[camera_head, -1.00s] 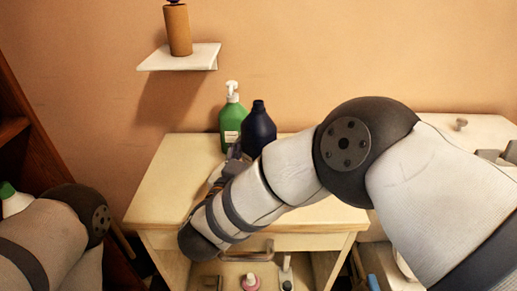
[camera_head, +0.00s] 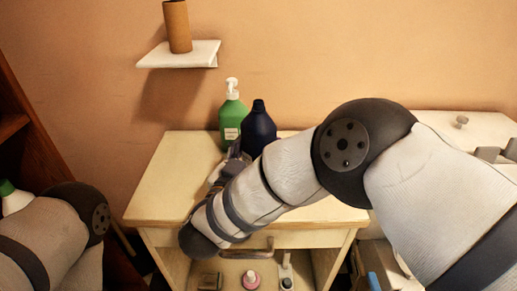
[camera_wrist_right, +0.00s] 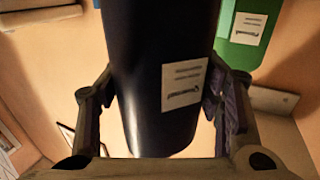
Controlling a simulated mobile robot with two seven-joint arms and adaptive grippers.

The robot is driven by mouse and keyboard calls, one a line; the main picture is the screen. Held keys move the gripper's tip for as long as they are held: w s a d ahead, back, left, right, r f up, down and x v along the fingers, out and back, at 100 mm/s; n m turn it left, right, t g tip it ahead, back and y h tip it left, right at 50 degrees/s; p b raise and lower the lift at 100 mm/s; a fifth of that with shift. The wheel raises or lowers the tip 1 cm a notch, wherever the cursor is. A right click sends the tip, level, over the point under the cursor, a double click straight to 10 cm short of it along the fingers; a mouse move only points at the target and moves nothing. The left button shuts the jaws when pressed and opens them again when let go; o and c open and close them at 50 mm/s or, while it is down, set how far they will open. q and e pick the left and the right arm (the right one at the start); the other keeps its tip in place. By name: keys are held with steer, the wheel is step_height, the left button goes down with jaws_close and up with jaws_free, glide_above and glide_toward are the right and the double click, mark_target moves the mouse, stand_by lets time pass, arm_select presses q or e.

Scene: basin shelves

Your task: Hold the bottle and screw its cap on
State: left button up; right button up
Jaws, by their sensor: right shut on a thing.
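The dark navy bottle (camera_head: 258,132) stands upright at the back of the cream cabinet top, its narrow neck bare with no cap on it. My right gripper (camera_head: 236,152) reaches it from its left side, mostly hidden behind my own forearm. In the right wrist view, the bottle (camera_wrist_right: 160,75) with its white label sits between the two fingers of my right gripper (camera_wrist_right: 162,98), which are shut on its body. I cannot make out the cap in either current view. My left arm shows at the lower left, but its gripper is out of view.
A green pump bottle (camera_head: 232,115) stands just behind and left of the bottle. A pink-capped item (camera_head: 251,280) sits below the drawer handle (camera_head: 247,253). The cabinet top's left is clear.

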steer(key=shift+r, duration=0.25)
stand_by(0.3)
stand_by(0.5)
steer(key=o, duration=1.1)
steer(key=shift+o, duration=0.2)
